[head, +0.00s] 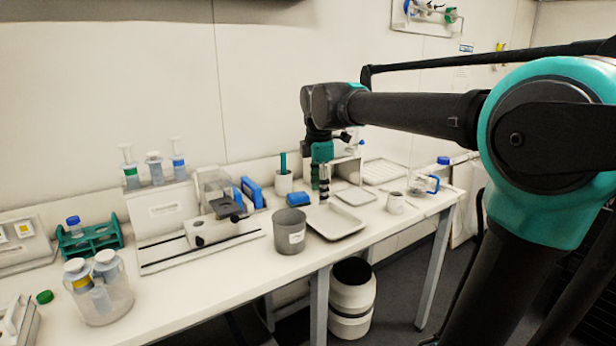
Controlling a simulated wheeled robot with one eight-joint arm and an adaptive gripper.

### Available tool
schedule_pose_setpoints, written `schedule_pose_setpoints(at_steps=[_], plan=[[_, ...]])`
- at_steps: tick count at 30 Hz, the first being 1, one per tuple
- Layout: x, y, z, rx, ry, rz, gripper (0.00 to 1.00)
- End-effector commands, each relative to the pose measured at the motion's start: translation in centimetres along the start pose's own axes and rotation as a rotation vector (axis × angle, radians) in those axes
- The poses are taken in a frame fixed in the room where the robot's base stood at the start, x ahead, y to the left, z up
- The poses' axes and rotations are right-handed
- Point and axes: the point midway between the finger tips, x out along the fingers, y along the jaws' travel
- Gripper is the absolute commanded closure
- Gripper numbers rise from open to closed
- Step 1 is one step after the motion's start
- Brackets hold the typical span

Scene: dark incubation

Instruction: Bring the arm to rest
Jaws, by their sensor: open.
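My arm reaches in from the right of the head view, with a teal joint and a dark forearm stretched over the bench. My gripper (320,180) hangs down at the arm's far end, above the back part of the bench near a white tray. It is small and dark here, its jaws are open, and I see nothing held between them. Whether the fingertips touch anything below cannot be told.
A teal rack (91,238) stands left. A bin (352,297) is below.

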Motion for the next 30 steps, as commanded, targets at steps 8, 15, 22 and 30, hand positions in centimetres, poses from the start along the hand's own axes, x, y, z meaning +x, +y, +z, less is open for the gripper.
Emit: schedule_pose_setpoints(at_steps=[8,15,22,30], plan=[[12.4,-9.6,6.7,0.824,0.04,0.084,0.49],[20.6,-19.8,9.4,1.482,0.109,0.149,0.49],[24.1,-25.4,9.7,1.813,0.158,0.178,0.49],[24.4,-25.9,9.6,1.855,0.166,0.181,0.49]])
